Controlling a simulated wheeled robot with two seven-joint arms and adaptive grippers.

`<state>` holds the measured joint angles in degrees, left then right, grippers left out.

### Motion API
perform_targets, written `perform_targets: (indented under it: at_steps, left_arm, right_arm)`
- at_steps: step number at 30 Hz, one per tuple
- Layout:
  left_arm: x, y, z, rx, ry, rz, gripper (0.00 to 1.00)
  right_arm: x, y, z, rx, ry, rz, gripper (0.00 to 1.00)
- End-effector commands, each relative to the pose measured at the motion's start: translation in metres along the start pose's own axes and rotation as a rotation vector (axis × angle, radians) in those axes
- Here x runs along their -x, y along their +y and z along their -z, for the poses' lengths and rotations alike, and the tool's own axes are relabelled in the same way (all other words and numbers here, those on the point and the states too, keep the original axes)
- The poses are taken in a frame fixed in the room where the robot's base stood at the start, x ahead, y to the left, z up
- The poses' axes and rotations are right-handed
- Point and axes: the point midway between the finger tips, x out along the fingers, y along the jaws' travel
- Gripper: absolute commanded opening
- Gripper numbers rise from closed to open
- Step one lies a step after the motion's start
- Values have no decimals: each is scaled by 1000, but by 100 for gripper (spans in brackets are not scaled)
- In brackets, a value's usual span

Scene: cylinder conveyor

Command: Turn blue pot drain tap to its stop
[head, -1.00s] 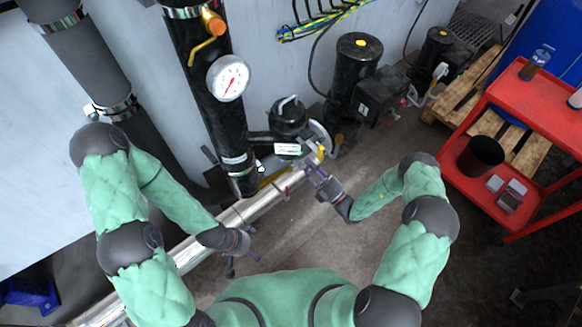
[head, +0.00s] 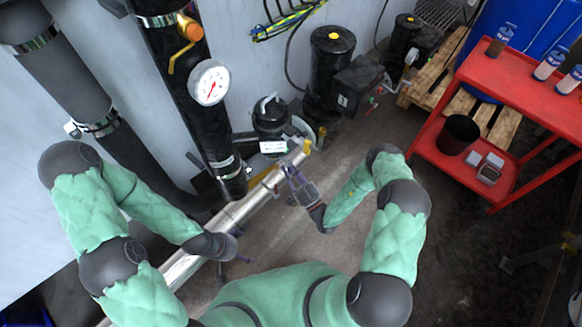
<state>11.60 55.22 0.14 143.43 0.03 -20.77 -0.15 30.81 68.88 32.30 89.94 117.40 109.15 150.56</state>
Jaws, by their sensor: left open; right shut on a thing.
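A dark pot (head: 270,120) with a white label stands against the wall beside the thick black pipe; it looks black, not blue. A small yellow handle (head: 307,147) shows at the pot's lower right, near the end of the silver pipe. My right gripper (head: 290,172) is just below the pot, shut on a small part that I take to be the drain tap; its fingers and the pipe end hide most of it. My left gripper (head: 235,258) is open and empty, low beside the silver pipe, partly hidden by its own wrist.
The silver pipe (head: 236,212) runs diagonally along the floor. A pressure gauge (head: 209,82) and a yellow valve lever (head: 181,57) sit on the black pipe. A black pump (head: 331,75) stands behind. A red cart (head: 505,105) is at right. Floor between is clear.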

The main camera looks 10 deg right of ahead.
Motion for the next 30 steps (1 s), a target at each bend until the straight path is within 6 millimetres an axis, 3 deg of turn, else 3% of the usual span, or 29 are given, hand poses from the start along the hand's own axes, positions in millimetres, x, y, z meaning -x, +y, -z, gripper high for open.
perform_targets:
  at_steps: [15,16,18,30]
  left_arm:
    - [0,0,0,0,0,0,100]
    - [0,0,0,0,0,0,100]
    - [0,0,0,0,0,0,100]
    - [1,0,0,0,0,0,100]
  right_arm:
    - [1,-3,-2,-24,-11,-6,0]
    - [1,-3,-2,-24,-11,-6,23]
    - [1,-3,-2,-24,-10,-6,43]
    - [3,-1,-1,-19,-7,-8,46]
